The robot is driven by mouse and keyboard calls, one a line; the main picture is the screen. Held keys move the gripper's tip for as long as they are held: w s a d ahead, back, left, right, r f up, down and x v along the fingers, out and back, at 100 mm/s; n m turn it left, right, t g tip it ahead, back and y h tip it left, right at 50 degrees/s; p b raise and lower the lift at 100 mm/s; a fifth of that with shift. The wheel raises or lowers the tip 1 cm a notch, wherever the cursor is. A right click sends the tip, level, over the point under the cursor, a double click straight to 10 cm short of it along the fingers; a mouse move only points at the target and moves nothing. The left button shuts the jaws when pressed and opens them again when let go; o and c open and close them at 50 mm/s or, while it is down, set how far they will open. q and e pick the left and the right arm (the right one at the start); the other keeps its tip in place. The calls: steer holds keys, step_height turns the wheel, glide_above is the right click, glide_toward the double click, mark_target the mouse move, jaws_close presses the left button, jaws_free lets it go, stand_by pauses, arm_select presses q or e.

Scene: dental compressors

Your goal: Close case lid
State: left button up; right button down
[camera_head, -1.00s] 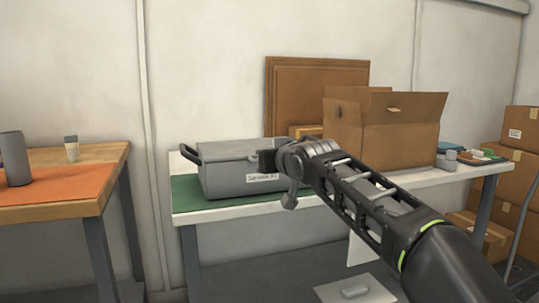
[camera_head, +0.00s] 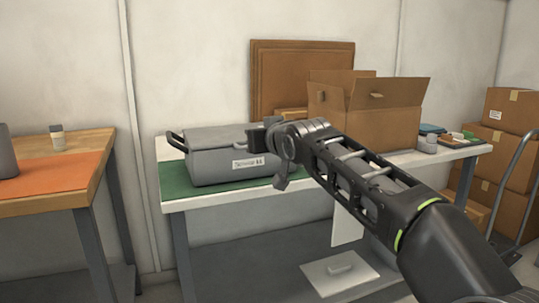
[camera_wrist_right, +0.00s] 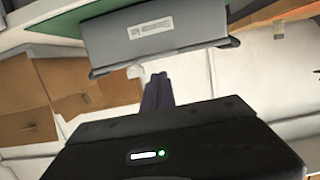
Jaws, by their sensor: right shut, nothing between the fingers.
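The grey case (camera_head: 215,160) stands on the green mat at the left end of the white table, with a label (camera_head: 248,163) on its front and a black handle at its left end. Its lid looks down in the head view, though its right end is hidden behind my right arm. My right gripper (camera_head: 258,138) is at the case's upper right front edge; I cannot tell if it touches. In the right wrist view the case (camera_wrist_right: 190,38) appears upside down, beyond the dark, closed, empty fingers (camera_wrist_right: 158,92). My left gripper is out of view.
An open cardboard box (camera_head: 365,115) stands on the table right of the case, with a brown board (camera_head: 290,65) behind. A wooden table (camera_head: 65,150) with an orange mat (camera_head: 50,180) is at left. Stacked boxes (camera_head: 500,150) and a trolley stand at right.

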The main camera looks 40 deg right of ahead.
steer(key=s+a+f, duration=0.2)
steer(key=s+f, duration=0.2)
steer(key=s, duration=0.2)
steer(key=shift+s, duration=0.1)
stand_by(0.4)
